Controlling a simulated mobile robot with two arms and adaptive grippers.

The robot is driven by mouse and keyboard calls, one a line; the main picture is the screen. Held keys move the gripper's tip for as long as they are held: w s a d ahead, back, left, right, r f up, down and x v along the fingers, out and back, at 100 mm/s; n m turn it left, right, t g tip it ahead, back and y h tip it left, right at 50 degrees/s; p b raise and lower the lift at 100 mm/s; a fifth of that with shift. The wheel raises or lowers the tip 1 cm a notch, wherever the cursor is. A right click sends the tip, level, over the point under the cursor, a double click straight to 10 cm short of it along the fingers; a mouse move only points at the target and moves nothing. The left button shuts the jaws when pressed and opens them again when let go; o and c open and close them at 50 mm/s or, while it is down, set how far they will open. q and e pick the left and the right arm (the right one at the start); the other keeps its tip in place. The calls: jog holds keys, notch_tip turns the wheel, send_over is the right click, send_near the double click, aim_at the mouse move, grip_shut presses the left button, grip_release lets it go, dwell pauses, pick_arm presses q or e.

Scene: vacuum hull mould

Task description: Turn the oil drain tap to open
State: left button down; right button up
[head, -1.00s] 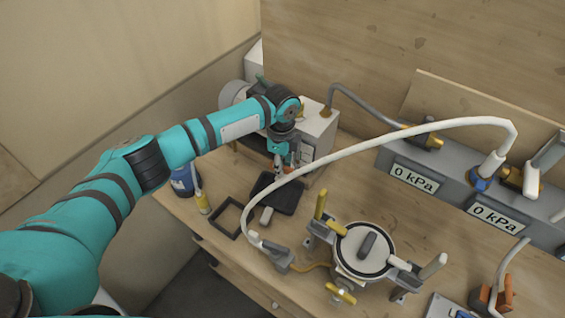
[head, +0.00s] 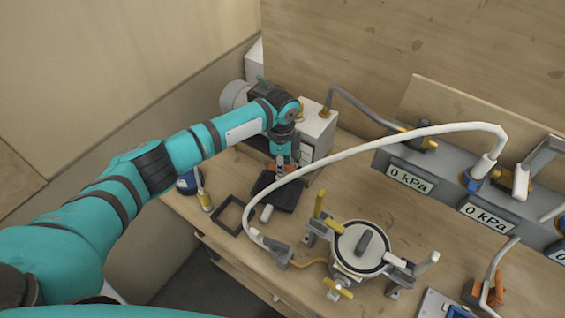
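The vacuum pump (head: 318,122), a pale box with a grey motor end (head: 235,96), stands at the back left of the bench. My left arm reaches across it from the left. My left gripper (head: 281,172) points down at the pump's front, just above a black tray (head: 287,199). Its fingers are small and partly merge with the pump behind them, so I cannot tell if they are open or shut. A small orange-red bit (head: 271,167) shows beside the fingers; I cannot tell if it is the oil drain tap. My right gripper is not in view.
A white hose (head: 350,152) arches from the gauge manifold (head: 447,190) past the gripper's right side. A round lidded pot (head: 345,245) with clamps stands in front.

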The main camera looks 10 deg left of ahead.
pick_arm(q)
jog(key=shift+r+n+p, duration=0.1)
jog(key=shift+n+p, duration=0.5)
jog(key=shift+p, duration=0.2)
jog(key=shift+n+p, duration=0.45)
jog(key=shift+n, duration=0.45)
